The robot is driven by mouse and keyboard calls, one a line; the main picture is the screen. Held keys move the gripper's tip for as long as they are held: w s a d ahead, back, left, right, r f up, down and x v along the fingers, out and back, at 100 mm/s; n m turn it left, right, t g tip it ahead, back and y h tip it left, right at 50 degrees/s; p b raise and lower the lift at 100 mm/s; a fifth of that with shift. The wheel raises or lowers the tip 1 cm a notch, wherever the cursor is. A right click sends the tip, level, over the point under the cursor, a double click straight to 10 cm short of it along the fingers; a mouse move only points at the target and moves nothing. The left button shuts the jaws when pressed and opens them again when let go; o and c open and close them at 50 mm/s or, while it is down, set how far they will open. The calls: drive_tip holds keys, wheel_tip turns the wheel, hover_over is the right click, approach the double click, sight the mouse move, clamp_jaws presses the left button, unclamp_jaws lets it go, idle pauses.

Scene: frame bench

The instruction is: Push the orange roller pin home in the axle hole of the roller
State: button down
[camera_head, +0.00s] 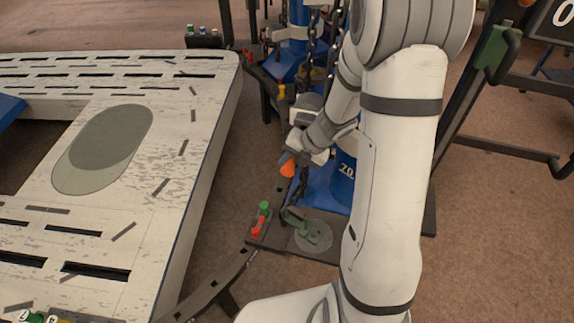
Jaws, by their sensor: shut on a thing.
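My gripper (294,157) is small in the head view, in the middle of the picture beside a hanging dark chain. It is shut on an orange pin (288,169), whose wider orange end sticks out below the jaws. Just right of the gripper stands a blue drum marked 70 (343,183), partly hidden by my arm. It may be the roller, but I cannot make out an axle hole. I cannot tell whether the pin touches anything besides the jaws.
A blue base plate (318,192) lies under the drum. A green clamp (310,228) sits on a grey disc. Green (264,207) and red (257,228) pegs stand in a dark block. A long pale slotted frame (206,150) fills the left; a dark stand is at right.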

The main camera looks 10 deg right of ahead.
drive_tip(key=shift+w+d+p, duration=0.25)
drive_tip(key=shift+w+d, duration=0.05)
drive_tip(key=shift+w, duration=0.25)
drive_tip(key=shift+w+d+p, duration=0.25)
drive_tip(key=shift+w+d, duration=0.05)
drive_tip(key=shift+w, duration=0.25)
drive_tip(key=shift+r+p, duration=0.1)
drive_tip(key=shift+p, duration=0.75)
idle(0.9)
drive_tip(key=shift+w+d+p, duration=0.45)
drive_tip(key=shift+w+p, duration=0.15)
drive_tip(key=shift+w, duration=0.2)
drive_tip(key=shift+w+d+p, duration=0.5)
drive_tip(key=shift+w+p, duration=0.15)
drive_tip(key=shift+w, duration=0.2)
drive_tip(key=shift+w+d+p, duration=0.45)
drive_tip(key=shift+w+p, duration=0.15)
drive_tip(key=shift+w, duration=0.2)
drive_tip(key=c, duration=1.1)
unclamp_jaws()
drive_tip(key=shift+o, duration=0.2)
wheel_tip(320, 180, up, 10)
drive_tip(key=shift+f+p, duration=0.1)
drive_tip(key=shift+p, duration=0.2)
drive_tip(key=shift+c, duration=0.4)
